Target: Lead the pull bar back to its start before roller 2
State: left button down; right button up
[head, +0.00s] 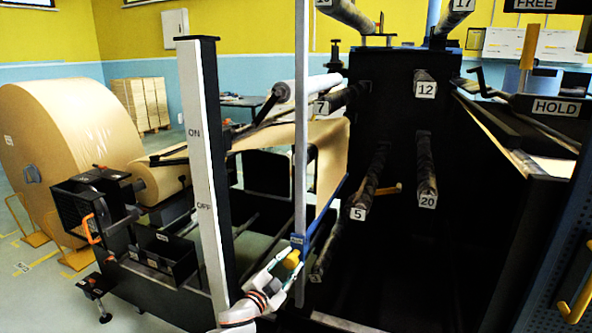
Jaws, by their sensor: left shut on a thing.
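My left gripper (279,270) comes in from the bottom centre. It is shut on the yellow grip (291,259) at the near end of the pull bar. The pull bar (326,208) looks like a thin blue bar slanting back and up to the right, along the edge of the brown paper web (331,158). A blue block (297,240) sits close above the grip. A low roller (317,273) lies just right of the gripper; its label is too small to read, so I cannot tell which is roller 2. My right gripper is out of view.
A grey upright pole (301,110) stands close to the gripper. An ON/OFF post (205,180) rises left of it. Rollers 5 (366,187), 7 (345,98), 12 (425,84) and 20 (425,170) stick out of the dark frame. A large kraft roll (60,140) stands left.

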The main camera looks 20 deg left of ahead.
pick_arm(q)
jog(key=r+p, duration=0.1)
jog(key=r, duration=0.1)
jog(key=r+p, duration=0.1)
jog(key=r, duration=0.1)
jog(key=r+p, duration=0.2)
jog(key=shift+w+d+r, duration=0.15)
jog(key=shift+d+r, duration=0.2)
jog(key=shift+r, duration=0.05)
jog(key=r+p, duration=0.3)
jog(key=r, duration=0.4)
jog(key=d+r+p, duration=0.1)
jog(key=r+p, duration=0.1)
jog(key=r, duration=0.5)
jog(key=d+r+p, duration=0.1)
jog(key=r+p, duration=0.2)
jog(key=r, duration=0.4)
jog(key=shift+d+r+p, duration=0.2)
jog(key=shift+r+p, duration=0.1)
jog(key=shift+r, duration=0.1)
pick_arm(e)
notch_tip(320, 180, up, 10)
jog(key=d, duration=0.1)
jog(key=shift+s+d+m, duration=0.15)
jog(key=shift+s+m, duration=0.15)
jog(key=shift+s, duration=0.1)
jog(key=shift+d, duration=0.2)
